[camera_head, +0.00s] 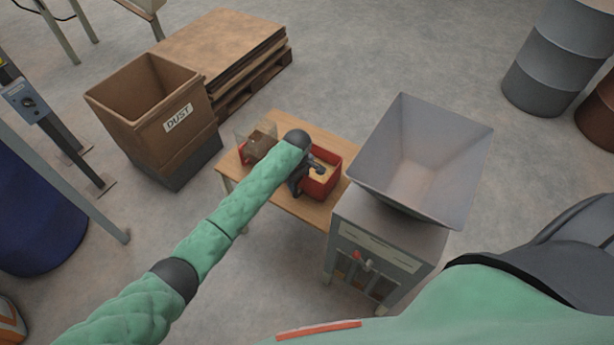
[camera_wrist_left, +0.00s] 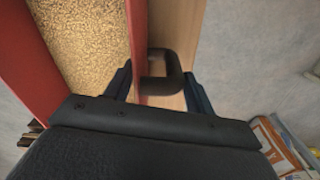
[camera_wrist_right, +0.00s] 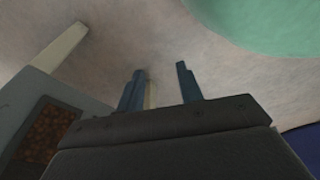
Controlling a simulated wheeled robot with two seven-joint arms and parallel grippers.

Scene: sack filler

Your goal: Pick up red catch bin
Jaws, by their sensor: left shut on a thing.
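The red catch bin (camera_head: 328,186) is at the right part of a small wooden table, with tan granular contents inside. I cannot tell whether its base touches the tabletop. My left gripper (camera_head: 309,174) is at the bin's near left side, partly hidden by my arm. In the left wrist view the bin's red wall (camera_wrist_left: 138,28) and contents show. A dark handle (camera_wrist_left: 166,58) on that wall lies between the fingers of my left gripper (camera_wrist_left: 158,84), which is shut on it. My right gripper (camera_wrist_right: 164,88) is open and empty above the floor.
The wooden table (camera_head: 285,196) also bears a clear-sided box (camera_head: 258,146) with brown contents. A grey hopper machine (camera_head: 385,240) stands close on the right. A brown dust bin (camera_head: 155,125) and stacked boards (camera_head: 220,45) stand behind left. Floor in front of the table is clear.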

